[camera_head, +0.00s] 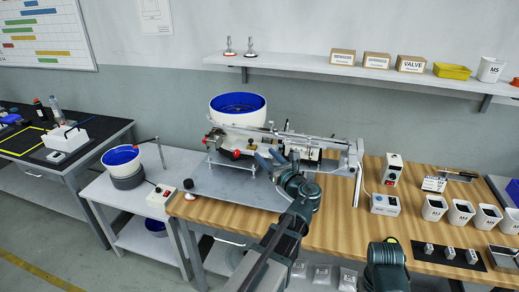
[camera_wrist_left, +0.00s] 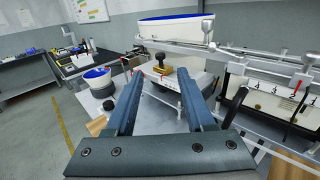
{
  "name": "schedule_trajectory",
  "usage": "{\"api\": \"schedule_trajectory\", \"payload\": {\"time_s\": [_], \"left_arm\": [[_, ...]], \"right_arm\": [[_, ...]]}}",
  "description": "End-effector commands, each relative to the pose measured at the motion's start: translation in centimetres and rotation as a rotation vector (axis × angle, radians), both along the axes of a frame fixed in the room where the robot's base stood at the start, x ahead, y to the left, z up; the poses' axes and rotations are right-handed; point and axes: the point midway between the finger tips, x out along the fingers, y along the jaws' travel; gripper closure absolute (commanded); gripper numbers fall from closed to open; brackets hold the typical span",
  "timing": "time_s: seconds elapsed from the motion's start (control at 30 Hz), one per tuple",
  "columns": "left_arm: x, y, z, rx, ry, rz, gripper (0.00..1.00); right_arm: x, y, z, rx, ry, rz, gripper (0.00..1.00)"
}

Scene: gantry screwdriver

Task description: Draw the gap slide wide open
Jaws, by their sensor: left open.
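The machine (camera_head: 285,137) carries a rail assembly beside a white bowl with a blue inside (camera_head: 238,107). My left gripper (camera_head: 270,157) is at its front side, open and empty. In the left wrist view, a small brass-coloured block with a dark knob (camera_wrist_left: 160,70) shows beyond and between the open fingers (camera_wrist_left: 160,82), apart from them. It may be the gap slide, but I cannot tell surely. A white scale plate (camera_wrist_left: 272,94) with numbers and a red mark is to the right.
A grey base plate (camera_head: 234,187) lies under the machine on the wooden bench (camera_head: 335,222). White cups (camera_head: 460,213) and small boxes stand at the right. A second blue-lined bowl (camera_head: 121,156) stands on the left side table. The front bench area is mostly clear.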

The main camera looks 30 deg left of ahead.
Motion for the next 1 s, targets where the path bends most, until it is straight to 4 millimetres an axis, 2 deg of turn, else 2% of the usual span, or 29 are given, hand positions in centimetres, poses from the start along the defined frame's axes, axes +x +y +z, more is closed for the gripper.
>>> {"api": "schedule_trajectory", "payload": {"time_s": [0.1, 0.23, 0.8, 0.87, 0.97, 1.0], "left_arm": [[-0.7, -1.2, 0.0, 0.0, 0.0, -0.002, 0.46], [-1.1, -1.7, 0.0, 0.0, 0.0, -0.001, 0.46], [-1.2, -1.9, -0.1, -0.012, -0.007, 0.001, 0.46], [-1.4, -2.2, -0.4, -0.058, -0.031, 0.006, 0.46], [-2.5, -3.4, -2.1, -0.24, -0.129, 0.038, 0.46], [-3.1, -4.2, -3.1, -0.348, -0.183, 0.063, 0.46]], "right_arm": [[0.0, 0.0, 0.0, 0.0, 0.0, 0.0, 0.5], [0.0, 0.0, 0.0, 0.0, 0.0, 0.0, 0.5], [0.0, 0.0, 0.1, 0.0, 0.0, 0.0, 0.5], [0.0, 0.0, 0.3, 0.0, 0.0, 0.0, 0.5], [0.0, 0.0, 1.0, 0.0, 0.0, 0.0, 0.5], [0.0, 0.0, 1.4, 0.0, 0.0, 0.0, 0.5]]}}
